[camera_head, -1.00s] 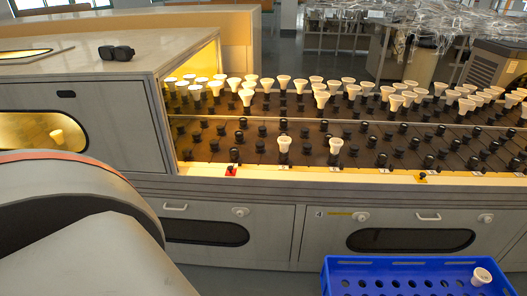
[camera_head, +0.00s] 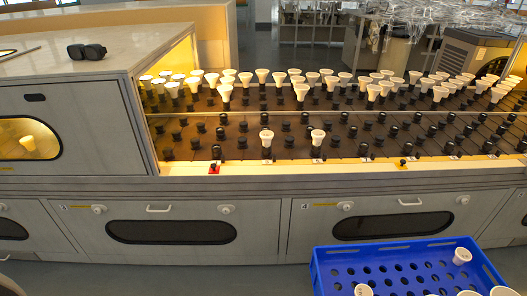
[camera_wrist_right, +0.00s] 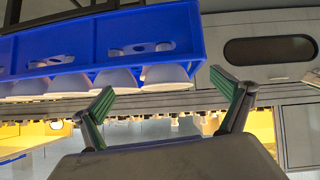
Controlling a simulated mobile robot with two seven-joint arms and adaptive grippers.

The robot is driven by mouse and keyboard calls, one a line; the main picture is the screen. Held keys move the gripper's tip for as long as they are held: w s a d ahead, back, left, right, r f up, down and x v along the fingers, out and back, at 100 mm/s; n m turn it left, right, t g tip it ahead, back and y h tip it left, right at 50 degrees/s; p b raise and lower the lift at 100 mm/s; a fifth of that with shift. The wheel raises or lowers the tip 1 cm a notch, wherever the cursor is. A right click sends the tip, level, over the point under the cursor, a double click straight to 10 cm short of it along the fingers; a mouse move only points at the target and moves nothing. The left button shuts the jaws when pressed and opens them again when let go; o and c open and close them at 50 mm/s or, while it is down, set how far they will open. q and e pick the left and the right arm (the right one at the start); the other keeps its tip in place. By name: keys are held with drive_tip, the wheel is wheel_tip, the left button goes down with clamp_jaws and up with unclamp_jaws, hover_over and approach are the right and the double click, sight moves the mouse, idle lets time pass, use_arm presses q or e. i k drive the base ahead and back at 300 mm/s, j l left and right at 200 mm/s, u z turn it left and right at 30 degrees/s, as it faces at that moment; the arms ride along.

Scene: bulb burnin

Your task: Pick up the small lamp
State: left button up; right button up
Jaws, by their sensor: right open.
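Several white cone-shaped lamps stand upright in black sockets on the burn-in bench (camera_head: 350,172). Two stand apart in the front rows: one lamp (camera_head: 266,139) left and one lamp (camera_head: 317,138) right of it. Others crowd the back rows. A lamp (camera_head: 462,256) sits in the blue crate, with more cut off at the bottom edge. Which one is the small lamp I cannot tell. My right gripper (camera_wrist_right: 166,93) is open and empty in the right wrist view, near several white lamps (camera_wrist_right: 168,74) at the crate's rim. My left gripper is not in view.
The blue crate (camera_head: 325,262) stands on the floor before the bench; it also shows in the right wrist view (camera_wrist_right: 220,45). Cabinet doors with dark windows (camera_head: 170,232) line the bench front. Black goggles (camera_head: 86,51) lie on the grey top at left.

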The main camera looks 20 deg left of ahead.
sight(462, 256)
drive_tip(key=l+u, duration=0.15)
drive_tip(key=l, duration=0.35)
drive_tip(key=l+u, duration=0.1)
drive_tip(key=l, duration=0.4)
drive_tip(key=k+l+u, duration=0.15)
drive_tip(key=l, duration=0.35)
drive_tip(key=l+u, duration=0.1)
drive_tip(key=l, duration=0.4)
drive_tip(key=k+l+u, duration=0.15)
drive_tip(key=l, duration=0.3)
drive_tip(key=k+l+u, duration=0.15)
drive_tip(key=l, duration=0.35)
